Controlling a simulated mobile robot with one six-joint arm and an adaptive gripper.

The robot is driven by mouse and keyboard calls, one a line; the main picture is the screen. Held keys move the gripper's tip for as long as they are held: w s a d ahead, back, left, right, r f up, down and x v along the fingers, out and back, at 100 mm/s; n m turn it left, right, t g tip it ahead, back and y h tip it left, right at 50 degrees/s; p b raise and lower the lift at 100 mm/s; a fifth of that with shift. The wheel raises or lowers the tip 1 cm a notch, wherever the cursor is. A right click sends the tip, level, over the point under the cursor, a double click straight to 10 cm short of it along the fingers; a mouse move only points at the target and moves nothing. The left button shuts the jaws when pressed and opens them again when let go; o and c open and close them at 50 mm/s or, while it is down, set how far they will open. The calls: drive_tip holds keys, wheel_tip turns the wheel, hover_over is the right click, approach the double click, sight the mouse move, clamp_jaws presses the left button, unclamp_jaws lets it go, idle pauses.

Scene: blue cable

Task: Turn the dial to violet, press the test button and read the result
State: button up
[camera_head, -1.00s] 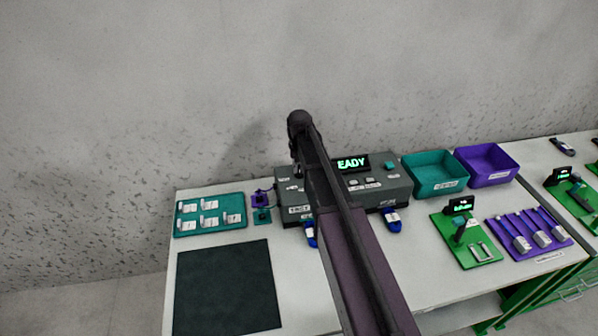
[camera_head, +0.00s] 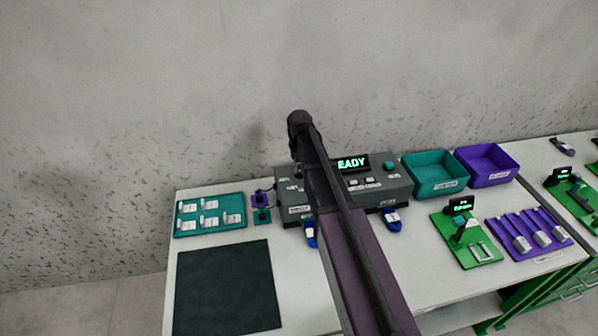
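The grey tester box (camera_head: 397,185) stands on the bench in the head view. Its display (camera_head: 352,163) shows green letters reading "EADY"; the start of the word is behind my arm. A teal button (camera_head: 389,166) is on the right of its top. My arm crosses in front of the box and hides its middle. The dial cannot be made out clearly. Blue cable plugs sit at the box's front, one at the left (camera_head: 310,234) and one at the right (camera_head: 392,220). My gripper is not visible; it is hidden behind the arm.
A teal tray (camera_head: 236,198) with several white pieces and a dark mat (camera_head: 228,290) lie at the left. A teal bin (camera_head: 436,173) and a purple bin (camera_head: 487,165) stand right of the box. A green board (camera_head: 484,262) and a purple tool holder (camera_head: 516,254) lie in front of them.

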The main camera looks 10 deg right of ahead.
drive_tip(key=o, duration=0.4)
wheel_tip(320, 180, up, 7)
drive_tip(key=p, duration=0.7)
idle(0.4)
drive_tip(key=shift+c, duration=0.3)
